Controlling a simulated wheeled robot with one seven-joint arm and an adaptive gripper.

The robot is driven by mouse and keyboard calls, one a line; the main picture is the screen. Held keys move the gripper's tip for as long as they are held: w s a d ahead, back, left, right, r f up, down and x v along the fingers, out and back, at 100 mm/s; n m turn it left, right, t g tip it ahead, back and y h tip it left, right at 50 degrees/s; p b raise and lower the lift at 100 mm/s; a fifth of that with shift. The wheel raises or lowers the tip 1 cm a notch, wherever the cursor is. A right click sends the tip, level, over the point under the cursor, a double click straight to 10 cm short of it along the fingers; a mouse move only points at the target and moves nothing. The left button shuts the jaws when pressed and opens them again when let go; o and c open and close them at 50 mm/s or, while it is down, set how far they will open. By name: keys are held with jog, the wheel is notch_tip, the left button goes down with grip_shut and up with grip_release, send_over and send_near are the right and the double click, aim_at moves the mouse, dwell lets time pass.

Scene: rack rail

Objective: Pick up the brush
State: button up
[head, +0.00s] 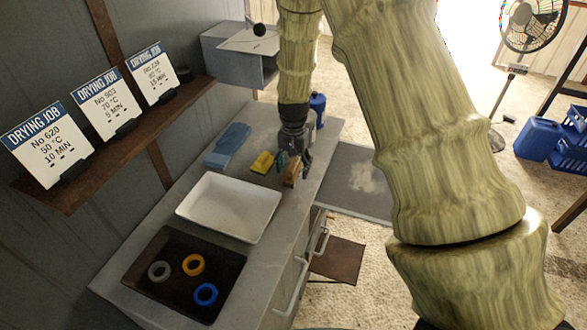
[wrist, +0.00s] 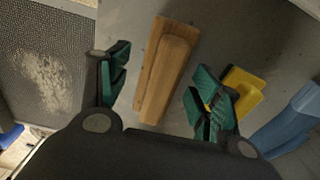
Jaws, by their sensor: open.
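The brush shows a brown wooden back in the wrist view (wrist: 166,70) and lies on the grey counter near its right edge. In the head view the brush (head: 291,174) is partly hidden by my gripper (head: 293,160). My gripper is open, with green-padded fingers that also show in the wrist view (wrist: 158,95). The brush lies between the two fingers in that picture, with a gap on each side. I cannot tell how far above it the fingertips are.
A yellow sponge-like block (head: 263,162) and a blue folded cloth (head: 228,145) lie left of the brush. A white tray (head: 228,232) and a dark tray (head: 150,300) with three rings are nearer. A blue container (head: 318,108) stands behind my gripper.

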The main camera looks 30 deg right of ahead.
aim_at(295, 164)
jog(key=c, duration=1.1)
jog(key=shift+c, duration=0.2)
jog(key=shift+r, duration=0.1)
jog(key=shift+w+r+b, duration=0.1)
jog(key=shift+r+b, duration=0.6)
jog(key=shift+r, duration=0.2)
jog(key=shift+s+r+b, duration=0.5)
jog(key=shift+s+r, duration=0.05)
jog(key=shift+r, duration=0.1)
jog(key=s+r+b, duration=0.1)
jog(key=s+b, duration=0.3)
jog(key=s, duration=1.1)
jog(key=shift+d+r, duration=0.2)
jog(key=shift+r, duration=0.1)
